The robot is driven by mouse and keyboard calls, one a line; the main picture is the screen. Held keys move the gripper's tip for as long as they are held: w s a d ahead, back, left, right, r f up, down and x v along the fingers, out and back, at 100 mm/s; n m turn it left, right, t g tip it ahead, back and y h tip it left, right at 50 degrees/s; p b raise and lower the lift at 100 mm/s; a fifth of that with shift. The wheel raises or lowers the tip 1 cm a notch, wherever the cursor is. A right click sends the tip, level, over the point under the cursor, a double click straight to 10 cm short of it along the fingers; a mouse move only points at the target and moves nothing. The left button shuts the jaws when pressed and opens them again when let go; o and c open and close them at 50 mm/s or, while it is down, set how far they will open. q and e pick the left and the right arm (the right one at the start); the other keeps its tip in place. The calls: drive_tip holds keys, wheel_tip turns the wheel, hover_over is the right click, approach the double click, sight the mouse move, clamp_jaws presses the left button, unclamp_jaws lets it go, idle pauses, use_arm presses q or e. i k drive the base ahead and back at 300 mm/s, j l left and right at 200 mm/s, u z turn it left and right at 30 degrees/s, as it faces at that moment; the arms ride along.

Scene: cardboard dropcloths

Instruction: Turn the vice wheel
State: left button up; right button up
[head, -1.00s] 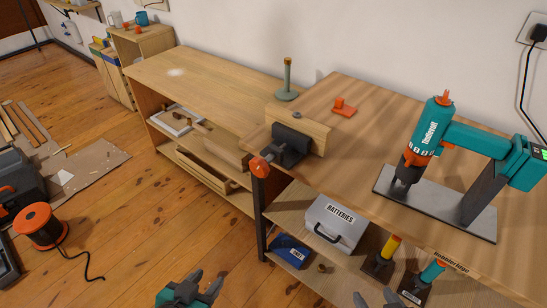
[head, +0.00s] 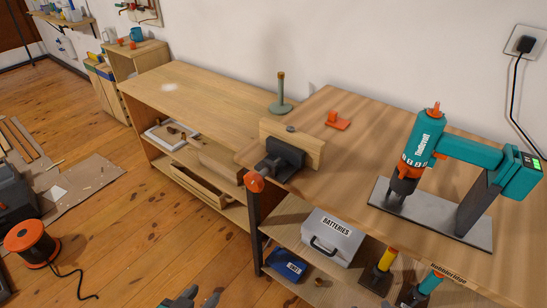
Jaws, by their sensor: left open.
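The vice (head: 283,157) is dark grey with a wooden jaw board (head: 293,142) and is fixed at the left front corner of the right workbench (head: 345,180). Its orange-red wheel (head: 254,182) sticks out past the bench's front edge, above the floor. My left gripper (head: 196,300) is at the bottom edge of the head view, lower and to the left of the wheel, well apart from it. Its fingers are open with nothing seen between them, and its body is cut off by the frame. My right gripper cannot be made out now.
A teal drill press (head: 425,140) stands on the bench's right. An orange block (head: 337,120) and a green post (head: 281,95) stand behind the vice. A batteries box (head: 331,238) sits on the shelf below. Bare floor lies left of the wheel; a cable reel (head: 31,243) is farther left.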

sight(254, 180)
drive_tip(key=j+z, duration=0.1)
drive_tip(key=z, duration=0.25)
drive_tip(key=j+z, duration=0.1)
drive_tip(key=z, duration=0.25)
drive_tip(key=i+j+z, duration=0.1)
drive_tip(key=z, duration=0.25)
drive_tip(key=j+z, duration=0.35)
drive_tip(key=k+j+z, duration=0.1)
drive_tip(key=j+z, duration=0.2)
drive_tip(key=j, duration=0.15)
drive_tip(key=k+j+z, duration=0.15)
drive_tip(key=j, duration=0.3)
drive_tip(key=k+j+z, duration=0.15)
drive_tip(key=j, duration=0.3)
drive_tip(key=k+j, duration=0.1)
drive_tip(key=j, duration=0.35)
drive_tip(key=k+j, duration=0.1)
drive_tip(key=j, duration=0.3)
drive_tip(key=k+j, duration=0.15)
drive_tip(key=j, duration=0.3)
drive_tip(key=i+z, duration=0.05)
